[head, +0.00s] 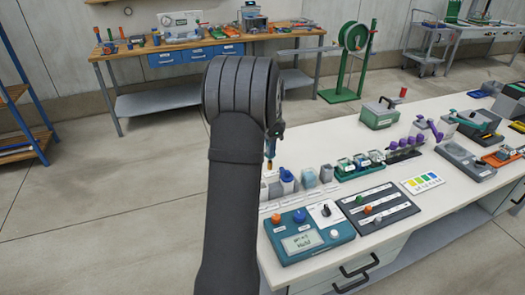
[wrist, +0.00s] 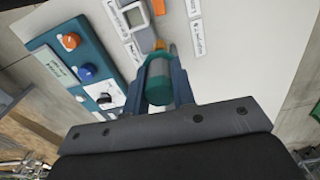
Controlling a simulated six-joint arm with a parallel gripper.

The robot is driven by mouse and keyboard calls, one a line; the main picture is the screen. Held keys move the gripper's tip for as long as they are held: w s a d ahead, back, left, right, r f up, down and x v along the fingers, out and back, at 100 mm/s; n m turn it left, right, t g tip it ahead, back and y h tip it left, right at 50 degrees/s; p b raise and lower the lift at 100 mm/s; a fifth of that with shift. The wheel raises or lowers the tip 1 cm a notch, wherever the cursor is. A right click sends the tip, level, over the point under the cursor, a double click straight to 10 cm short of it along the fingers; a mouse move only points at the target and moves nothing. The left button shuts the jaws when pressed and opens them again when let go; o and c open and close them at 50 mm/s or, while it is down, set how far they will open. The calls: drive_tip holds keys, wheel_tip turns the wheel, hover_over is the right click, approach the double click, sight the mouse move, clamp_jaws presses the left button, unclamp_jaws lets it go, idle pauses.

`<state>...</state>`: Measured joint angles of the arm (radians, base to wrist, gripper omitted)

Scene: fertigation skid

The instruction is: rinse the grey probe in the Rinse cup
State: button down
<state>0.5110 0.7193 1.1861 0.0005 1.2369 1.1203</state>
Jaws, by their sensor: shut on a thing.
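My gripper (wrist: 163,82) is shut on a grey-green cylinder, the grey probe (wrist: 158,78), whose orange tip points away from the wrist. In the head view my arm hides most of the gripper, and the probe's tip (head: 270,164) shows just right of the arm, above the small cups at the table's left end. In the wrist view a square grey cup (wrist: 134,16) with a pale inside stands beyond the tip, a little left. The tip looks apart from this cup. Labels lie around it, but I cannot read which cup is the Rinse cup.
A blue-topped holder (head: 287,179) and grey cups (head: 309,177) stand close by. A teal meter box (head: 306,237) with orange and blue knobs sits in front, beside a dark panel (head: 378,208).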

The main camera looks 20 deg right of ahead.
drive_tip(key=s+d+f+m, duration=0.1)
drive_tip(key=s+d+m, duration=0.15)
drive_tip(key=d, duration=1.25)
wheel_tip(320, 180, down, 8)
drive_tip(key=shift+s, duration=0.4)
drive_tip(key=shift+r, duration=0.75)
drive_tip(key=shift+f, duration=0.8)
drive_tip(key=shift+r, duration=0.8)
